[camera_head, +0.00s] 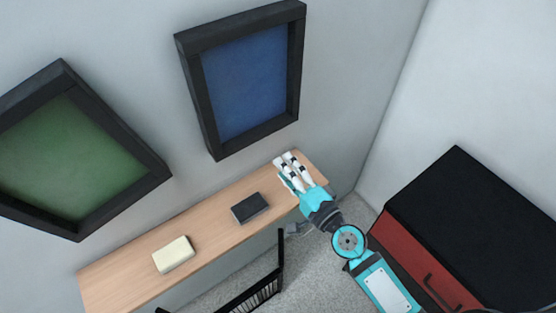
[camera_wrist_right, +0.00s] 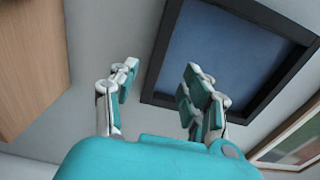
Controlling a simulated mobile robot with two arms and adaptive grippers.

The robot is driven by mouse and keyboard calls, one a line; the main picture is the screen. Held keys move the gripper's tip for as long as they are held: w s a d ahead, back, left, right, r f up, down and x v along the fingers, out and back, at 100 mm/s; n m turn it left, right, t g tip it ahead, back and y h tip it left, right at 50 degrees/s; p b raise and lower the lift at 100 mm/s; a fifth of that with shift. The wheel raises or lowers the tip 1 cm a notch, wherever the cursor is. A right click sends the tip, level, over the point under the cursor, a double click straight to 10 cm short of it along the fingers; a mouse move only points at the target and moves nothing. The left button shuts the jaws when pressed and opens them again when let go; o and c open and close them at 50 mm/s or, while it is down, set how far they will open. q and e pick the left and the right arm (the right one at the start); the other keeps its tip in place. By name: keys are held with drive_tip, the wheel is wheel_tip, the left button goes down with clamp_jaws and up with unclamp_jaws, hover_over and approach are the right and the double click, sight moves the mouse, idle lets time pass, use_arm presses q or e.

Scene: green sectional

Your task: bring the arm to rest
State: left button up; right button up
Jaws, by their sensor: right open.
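My right gripper (camera_head: 289,165) reaches in from the lower right in the head view, over the right end of a wooden shelf (camera_head: 215,212). In the right wrist view its fingers (camera_wrist_right: 160,88) stand apart with nothing between them, so it is open and empty. The wall with a framed blue panel (camera_wrist_right: 215,55) lies beyond the fingers there. My left gripper is in neither view.
On the shelf are a black block (camera_head: 250,208) and a cream block (camera_head: 174,255). A blue framed panel (camera_head: 248,83) and a green one (camera_head: 68,150) hang above. A black-topped red cabinet (camera_head: 480,230) stands right. A black rail (camera_head: 262,289) is below the shelf.

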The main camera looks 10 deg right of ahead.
drive_tip(key=shift+f, duration=0.1)
idle(0.5)
drive_tip(key=s+d+f+n+g+h+b, duration=0.1)
drive_tip(key=s+d+f+n+g+h, duration=0.15)
drive_tip(key=f, duration=0.95)
drive_tip(key=s+d+f+n+g+h+b, duration=0.1)
drive_tip(key=s+d+f+n+g, duration=0.2)
drive_tip(key=f, duration=0.9)
drive_tip(key=s+d+f+n+g+h+b, duration=0.1)
drive_tip(key=s+d+f+h, duration=0.3)
drive_tip(key=f, duration=0.7)
drive_tip(key=s+d+f+n+g, duration=0.2)
drive_tip(key=s+f, duration=0.4)
drive_tip(key=s, duration=0.4)
drive_tip(key=s+d+f+n+g+h+b, duration=0.1)
drive_tip(key=s+d+f+n+g, duration=0.2)
drive_tip(key=s+f, duration=0.4)
drive_tip(key=s+d+f+n+g+b, duration=0.1)
drive_tip(key=s+f, duration=0.6)
drive_tip(key=s, duration=0.7)
drive_tip(key=shift+d+f+n+g, duration=0.15)
drive_tip(key=shift+d+n+g, duration=0.65)
drive_tip(key=shift+n+g, duration=0.2)
drive_tip(key=shift+w+h, duration=0.1)
drive_tip(key=shift+h, duration=0.15)
